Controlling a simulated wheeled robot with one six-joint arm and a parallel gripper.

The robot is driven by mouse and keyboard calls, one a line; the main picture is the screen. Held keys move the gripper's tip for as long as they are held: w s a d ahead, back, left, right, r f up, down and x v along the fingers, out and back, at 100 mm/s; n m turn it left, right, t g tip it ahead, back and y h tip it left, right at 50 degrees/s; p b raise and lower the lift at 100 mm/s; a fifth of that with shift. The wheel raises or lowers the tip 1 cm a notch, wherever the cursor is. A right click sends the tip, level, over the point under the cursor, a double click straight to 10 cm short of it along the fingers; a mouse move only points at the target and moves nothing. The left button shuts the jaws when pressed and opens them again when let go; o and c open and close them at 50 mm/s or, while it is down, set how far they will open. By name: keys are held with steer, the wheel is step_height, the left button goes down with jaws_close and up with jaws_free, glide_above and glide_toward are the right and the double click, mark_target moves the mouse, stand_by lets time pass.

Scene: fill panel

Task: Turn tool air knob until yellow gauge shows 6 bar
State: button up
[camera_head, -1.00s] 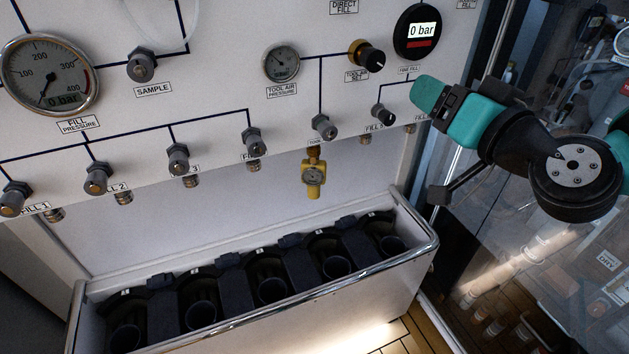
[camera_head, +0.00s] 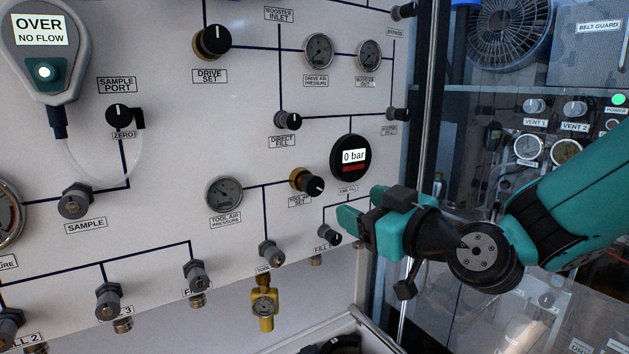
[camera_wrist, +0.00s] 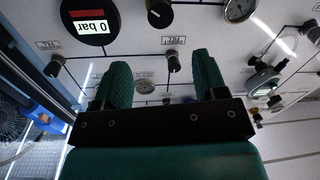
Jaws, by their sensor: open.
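The black tool air knob (camera_head: 313,186) with a brass collar sits on the white panel, above its partly covered "TOOL AIR SET" label; the wrist view shows a black knob (camera_wrist: 158,13) at the top. The small yellow gauge (camera_head: 264,308) hangs under the tool valve (camera_head: 271,252); its dial is too small to read. My gripper (camera_head: 350,225) is right of and below the knob, clear of it, pointing at the panel. In the wrist view its two green fingers (camera_wrist: 163,75) stand apart with nothing gripped between them.
A digital gauge (camera_head: 351,156) reading 0 bar sits above my gripper. The tool air pressure dial (camera_head: 224,193) is left of the knob. A glazed cabinet (camera_head: 470,130) stands at right.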

mark_target(316, 187)
steer(key=p+x, duration=0.6)
steer(key=x, duration=0.7)
steer(key=c, duration=0.9)
steer(key=shift+f+b, duration=0.1)
steer(key=shift+b, duration=0.2)
